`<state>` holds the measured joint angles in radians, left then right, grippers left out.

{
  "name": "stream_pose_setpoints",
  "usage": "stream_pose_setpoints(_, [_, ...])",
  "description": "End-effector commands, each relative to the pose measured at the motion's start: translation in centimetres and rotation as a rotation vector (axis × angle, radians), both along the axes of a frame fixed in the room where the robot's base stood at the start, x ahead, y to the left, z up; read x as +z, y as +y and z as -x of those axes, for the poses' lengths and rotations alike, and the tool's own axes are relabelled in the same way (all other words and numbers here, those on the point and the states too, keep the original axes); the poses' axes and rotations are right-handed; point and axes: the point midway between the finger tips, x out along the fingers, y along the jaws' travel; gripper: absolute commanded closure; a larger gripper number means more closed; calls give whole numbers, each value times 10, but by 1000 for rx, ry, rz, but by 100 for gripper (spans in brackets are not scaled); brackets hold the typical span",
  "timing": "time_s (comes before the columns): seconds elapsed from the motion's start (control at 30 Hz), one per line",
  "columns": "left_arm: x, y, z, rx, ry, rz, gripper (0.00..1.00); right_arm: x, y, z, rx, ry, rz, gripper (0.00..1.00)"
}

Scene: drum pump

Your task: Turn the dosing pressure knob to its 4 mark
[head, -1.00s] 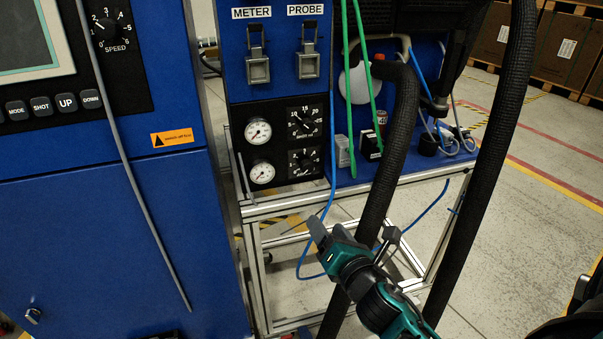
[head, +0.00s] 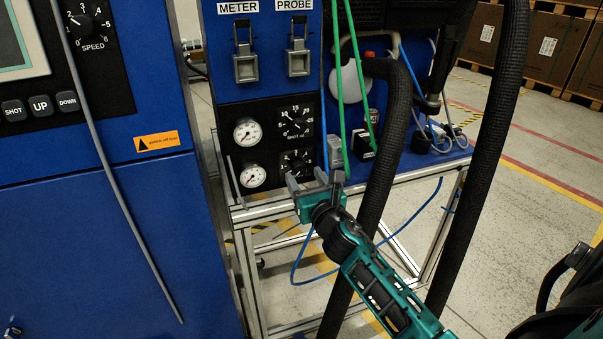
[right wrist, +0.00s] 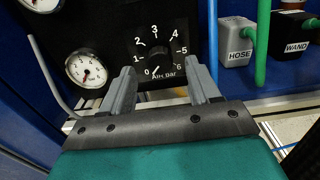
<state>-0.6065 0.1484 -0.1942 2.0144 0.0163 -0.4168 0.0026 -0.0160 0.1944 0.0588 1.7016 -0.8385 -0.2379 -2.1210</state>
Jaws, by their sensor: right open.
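The dosing pressure knob (right wrist: 157,57) is a black dial on a black plate, with white marks from 0 to 6 and "AIR Bar" below. A white pointer line seems to lie near the 0 mark. In the head view the knob (head: 296,162) is the lower of two dials, partly hidden below by my right gripper (head: 314,182). In the right wrist view my right gripper (right wrist: 160,78) is open and empty. Its fingers point at the lower part of the dial plate, one on each side of the knob and apart from it. My left gripper is not in view.
A SHOT ml dial (head: 296,121) sits just above. Two white gauges (head: 248,131) are to its left. Black hoses (head: 385,140) hang close to the right of my arm, and a green cord (head: 338,80) hangs near the panel. A metal frame (head: 330,200) runs below.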

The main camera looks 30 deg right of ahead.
Motion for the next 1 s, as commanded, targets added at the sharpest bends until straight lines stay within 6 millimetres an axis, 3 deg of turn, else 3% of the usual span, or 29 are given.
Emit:
stream_pose_setpoints(0.23, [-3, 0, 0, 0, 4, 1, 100, 0, -6, -26, 0, 0, -1, 39])
stream_pose_setpoints(0.6, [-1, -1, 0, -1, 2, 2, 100, 0, -7, -29, 1, 1, -1, 39])
stream_pose_setpoints(1.0, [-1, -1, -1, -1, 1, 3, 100, 0, -7, -29, 0, 1, -1, 77])
